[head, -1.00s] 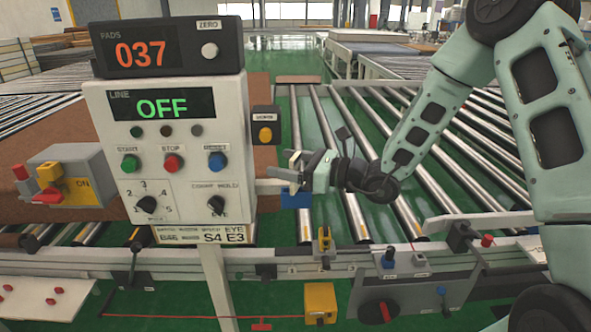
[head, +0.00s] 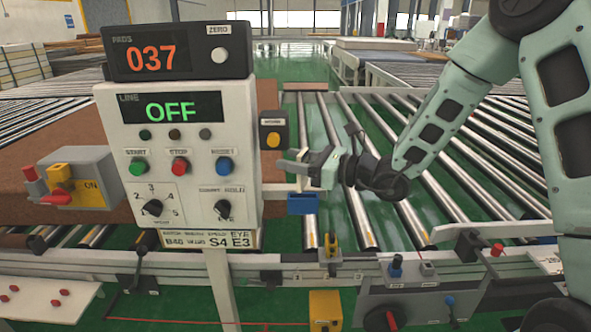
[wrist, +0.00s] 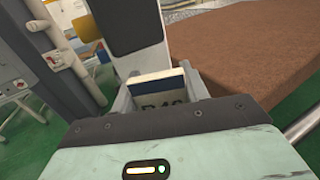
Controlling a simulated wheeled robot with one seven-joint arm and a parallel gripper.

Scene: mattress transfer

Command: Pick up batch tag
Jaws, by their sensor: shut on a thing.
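My gripper (head: 300,160) is beside the right edge of the white control panel, just above a blue holder (head: 303,204) on a short bracket. In the wrist view my gripper (wrist: 158,84) is shut on the batch tag (wrist: 162,98), a small plate with a pale top edge, a dark blue band and partly hidden dark lettering. The tag sits between the two grey fingers. In the head view I cannot make out the tag clearly at the fingers.
The control panel (head: 185,105) stands close left of my gripper, with a yellow-button box (head: 272,134) on its side. A brown mattress (wrist: 240,50) lies behind it. Roller conveyors (head: 400,220) extend to the right. A rail with clamps runs along the front.

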